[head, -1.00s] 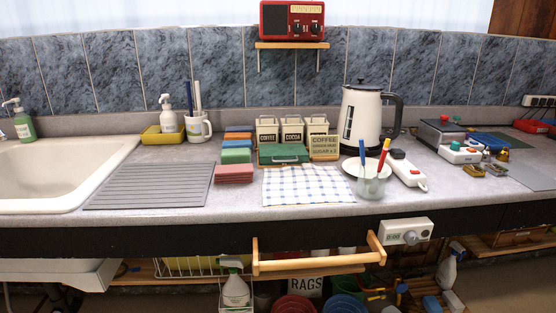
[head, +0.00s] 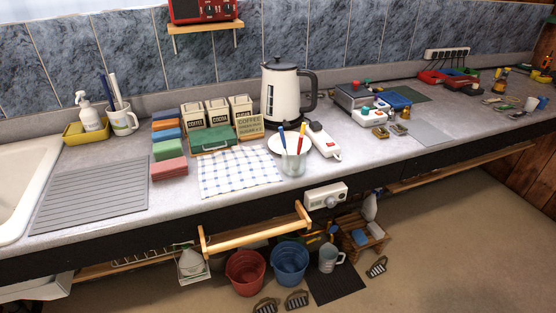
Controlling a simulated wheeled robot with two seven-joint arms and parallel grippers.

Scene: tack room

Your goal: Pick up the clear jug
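A pale, see-through-looking jug (head: 328,259) with a handle on its right side stands upright on a dark mat (head: 336,286) on the floor under the counter. A clear glass container (head: 294,164) holding a blue and a red marker stands on the counter near its front edge, beside a white plate (head: 277,143). I see no handle on it. Neither of my grippers is in view.
A red bucket (head: 246,272) and a blue bucket (head: 290,262) stand left of the jug. A small wooden stool (head: 361,236) with sponges is behind it to the right. Floor to the right is clear.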

